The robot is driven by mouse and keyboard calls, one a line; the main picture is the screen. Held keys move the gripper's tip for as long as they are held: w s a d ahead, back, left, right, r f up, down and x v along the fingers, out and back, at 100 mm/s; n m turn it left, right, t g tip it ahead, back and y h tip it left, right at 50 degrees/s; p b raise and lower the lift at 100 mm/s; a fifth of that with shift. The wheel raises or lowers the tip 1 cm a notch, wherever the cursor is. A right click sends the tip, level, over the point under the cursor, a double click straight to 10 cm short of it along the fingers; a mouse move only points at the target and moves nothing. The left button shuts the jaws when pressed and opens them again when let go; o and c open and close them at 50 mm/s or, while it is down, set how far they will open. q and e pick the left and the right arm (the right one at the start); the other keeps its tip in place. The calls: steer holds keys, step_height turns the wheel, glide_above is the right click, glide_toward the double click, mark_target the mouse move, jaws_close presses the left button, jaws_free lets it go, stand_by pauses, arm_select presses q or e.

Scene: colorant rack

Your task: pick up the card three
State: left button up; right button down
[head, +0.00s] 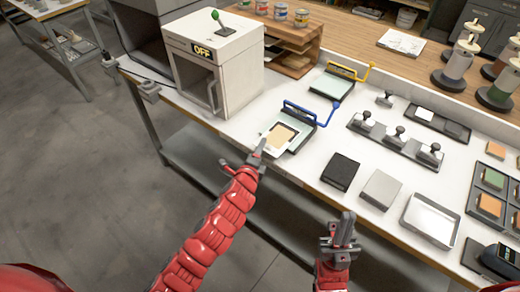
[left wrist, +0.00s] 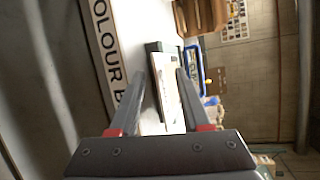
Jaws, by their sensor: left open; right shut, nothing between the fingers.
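A white card with a tan patch (head: 281,137) lies on the blue-handled press (head: 306,124) near the table's front edge; I cannot read a number on it. My left gripper (head: 258,148) is open, close to the card's left end. In the left wrist view the card (left wrist: 168,88) shows edge-on beyond and between the two open fingers (left wrist: 158,95); I cannot tell whether they touch it. My right gripper (head: 345,228) is shut and empty, in front of the table's edge and away from the card.
A white oven-like box marked OFF (head: 217,65) stands left of the press. A yellow-handled press (head: 335,85) is behind it. To the right are a black block (head: 340,171), a grey block (head: 381,188), a tray (head: 431,220) and a stamp rack (head: 395,140).

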arm_select(q)
steer(key=p+v, duration=0.2)
steer(key=v, duration=1.5)
steer(key=shift+s+p, duration=0.15)
steer(key=shift+p, duration=0.15)
steer(key=shift+r, duration=0.1)
